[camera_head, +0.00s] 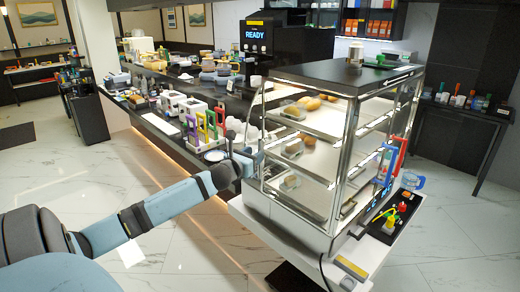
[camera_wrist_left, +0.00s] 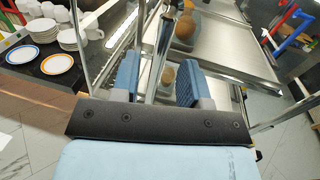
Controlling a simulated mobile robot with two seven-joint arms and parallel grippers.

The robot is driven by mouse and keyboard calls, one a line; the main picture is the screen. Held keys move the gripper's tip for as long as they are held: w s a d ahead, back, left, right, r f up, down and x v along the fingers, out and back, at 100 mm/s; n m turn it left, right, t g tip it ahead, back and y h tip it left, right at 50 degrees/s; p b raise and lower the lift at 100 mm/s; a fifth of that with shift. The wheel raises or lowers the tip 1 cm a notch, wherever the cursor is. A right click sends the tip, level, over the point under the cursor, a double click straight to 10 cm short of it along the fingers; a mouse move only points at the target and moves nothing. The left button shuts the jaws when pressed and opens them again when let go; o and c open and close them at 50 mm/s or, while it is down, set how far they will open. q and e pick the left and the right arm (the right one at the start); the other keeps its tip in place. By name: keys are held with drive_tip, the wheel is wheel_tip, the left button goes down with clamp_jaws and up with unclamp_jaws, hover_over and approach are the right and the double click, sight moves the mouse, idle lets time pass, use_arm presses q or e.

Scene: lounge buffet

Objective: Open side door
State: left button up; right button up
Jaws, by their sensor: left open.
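The glass display case (camera_head: 335,150) stands on a white-topped cart, with metal-framed shelves holding bread rolls. My left gripper (camera_head: 252,163) is at the case's left side, near its front left edge. In the left wrist view its two blue fingers (camera_wrist_left: 160,82) are spread apart. An upright metal bar (camera_wrist_left: 163,45) shows between the fingers; I cannot tell whether they touch it. I cannot make out a gap that shows the side door ajar. My right gripper is not in view.
A long dark counter (camera_head: 175,140) with cups, plates and coloured frames runs along the left of the case. Red and blue bars (camera_head: 397,155) stand at the case's right side. A tray (camera_head: 395,212) with bottles lies there. The marble floor in front is clear.

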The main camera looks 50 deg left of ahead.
use_arm(q)
drive_tip(key=shift+w+a+p, duration=0.15)
drive_tip(key=shift+w+a, duration=0.05)
drive_tip(key=shift+w, duration=0.8)
drive_tip(key=shift+w+a+p, duration=0.15)
drive_tip(key=shift+w, duration=0.8)
clamp_jaws()
